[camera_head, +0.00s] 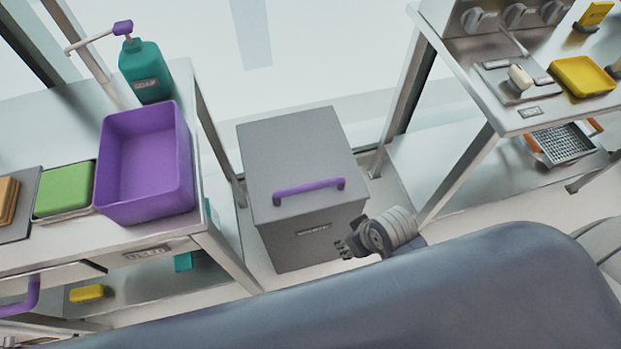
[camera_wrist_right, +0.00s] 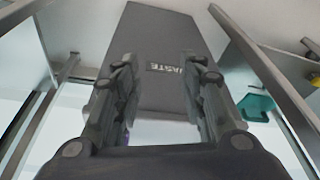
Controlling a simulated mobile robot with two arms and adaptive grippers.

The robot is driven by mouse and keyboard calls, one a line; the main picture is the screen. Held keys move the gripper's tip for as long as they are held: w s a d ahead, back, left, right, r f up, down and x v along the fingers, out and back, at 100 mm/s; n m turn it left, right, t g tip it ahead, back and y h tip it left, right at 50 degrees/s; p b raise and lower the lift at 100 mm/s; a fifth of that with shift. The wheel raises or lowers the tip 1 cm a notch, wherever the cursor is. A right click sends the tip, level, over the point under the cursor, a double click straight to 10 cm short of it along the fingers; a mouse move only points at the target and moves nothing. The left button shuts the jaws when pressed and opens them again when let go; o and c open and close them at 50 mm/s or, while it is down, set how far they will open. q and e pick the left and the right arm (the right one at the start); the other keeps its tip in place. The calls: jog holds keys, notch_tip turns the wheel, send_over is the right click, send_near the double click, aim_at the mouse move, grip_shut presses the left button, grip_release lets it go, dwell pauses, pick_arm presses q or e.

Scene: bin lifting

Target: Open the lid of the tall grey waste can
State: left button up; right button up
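The tall grey waste can (camera_head: 300,245) stands on the floor between two metal tables in the head view. Its flat grey lid (camera_head: 295,145) is closed, with a purple bar handle (camera_head: 309,187) near the front edge. My right gripper (camera_head: 345,248) is at the can's front right, lower than the handle and apart from it. In the right wrist view the gripper (camera_wrist_right: 158,90) is open and empty, its two fingers spread. The can's front (camera_wrist_right: 160,40) with a "WASTE" label shows beyond them. The purple handle is not clear there. My left gripper is not in view.
The left table (camera_head: 155,245) bears a purple bin (camera_head: 146,205), a teal pump bottle (camera_head: 147,82) and a green sponge (camera_head: 66,188). The right table (camera_head: 515,122) bears a yellow tray (camera_head: 582,76). The table legs stand close to the can on both sides.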

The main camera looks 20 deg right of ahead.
jog(key=w+a+r+n+g+y, duration=0.1)
jog(key=w+a+r+n+y, duration=0.15)
jog(key=w+a+n, duration=0.3)
jog(key=n+g, duration=0.4)
jog(key=n, duration=0.4)
send_near(309, 184)
jog(key=shift+n+y, duration=0.25)
jog(key=shift+y, duration=0.2)
jog(key=x, duration=0.5)
jog(key=p+x, duration=0.1)
jog(key=x, duration=0.2)
jog(key=shift+s+d+f, duration=0.15)
jog(key=shift+d+f, duration=0.1)
jog(key=shift+f, duration=0.2)
grip_shut()
